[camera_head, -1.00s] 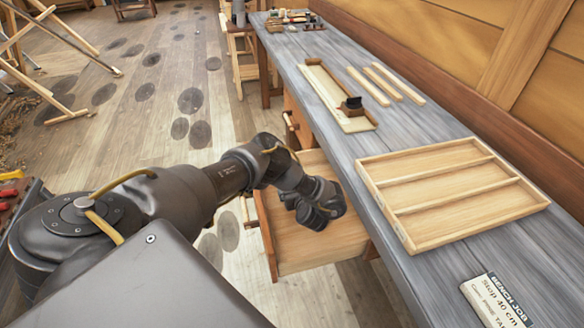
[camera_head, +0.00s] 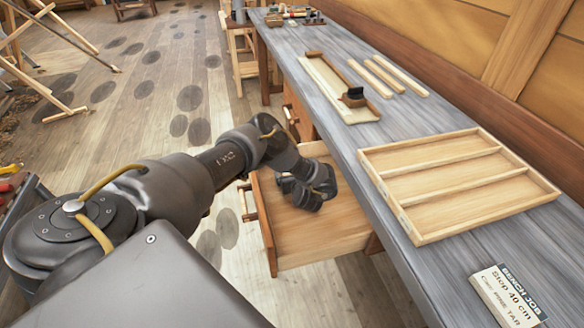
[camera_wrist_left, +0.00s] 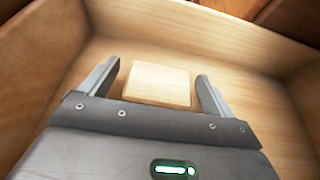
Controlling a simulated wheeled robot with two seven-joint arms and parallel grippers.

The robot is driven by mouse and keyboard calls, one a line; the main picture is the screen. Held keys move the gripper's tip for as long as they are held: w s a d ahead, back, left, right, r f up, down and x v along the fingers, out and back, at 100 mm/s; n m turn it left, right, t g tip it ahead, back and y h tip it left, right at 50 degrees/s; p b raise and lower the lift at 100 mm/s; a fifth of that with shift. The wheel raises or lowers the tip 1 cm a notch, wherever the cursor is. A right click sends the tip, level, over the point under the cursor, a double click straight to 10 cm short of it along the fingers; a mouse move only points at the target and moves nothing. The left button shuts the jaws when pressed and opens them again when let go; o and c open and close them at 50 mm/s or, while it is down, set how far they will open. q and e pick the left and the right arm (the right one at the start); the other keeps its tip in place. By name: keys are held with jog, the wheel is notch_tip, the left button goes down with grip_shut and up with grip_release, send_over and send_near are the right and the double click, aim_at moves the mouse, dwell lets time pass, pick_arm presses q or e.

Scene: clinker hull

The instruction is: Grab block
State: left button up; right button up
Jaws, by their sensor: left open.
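A pale wooden block (camera_wrist_left: 158,84) lies on the floor of the open drawer (camera_head: 330,235), near a corner in the left wrist view. My left gripper (camera_wrist_left: 157,82) is open inside the drawer, with one finger on each side of the block. Gaps show between the block and both fingers. In the head view my left gripper (camera_head: 318,190) is over the drawer and hides the block. My right gripper is not in view.
The drawer walls (camera_wrist_left: 220,35) stand close around the gripper. The grey bench top (camera_head: 420,120) runs just right of the arm. It carries a divided wooden tray (camera_head: 395,212), a bench hook with a dark block (camera_head: 353,97), several strips and a job card (camera_head: 508,298).

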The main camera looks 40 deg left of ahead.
pick_arm(q)
jog(key=c, duration=1.1)
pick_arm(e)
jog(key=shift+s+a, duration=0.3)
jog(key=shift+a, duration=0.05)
pick_arm(q)
notch_tip(320, 180, up, 7)
jog(key=shift+p, duration=1.05)
notch_tip(320, 180, up, 3)
jog(key=shift+f+p, duration=0.1)
jog(key=shift+p, duration=1.05)
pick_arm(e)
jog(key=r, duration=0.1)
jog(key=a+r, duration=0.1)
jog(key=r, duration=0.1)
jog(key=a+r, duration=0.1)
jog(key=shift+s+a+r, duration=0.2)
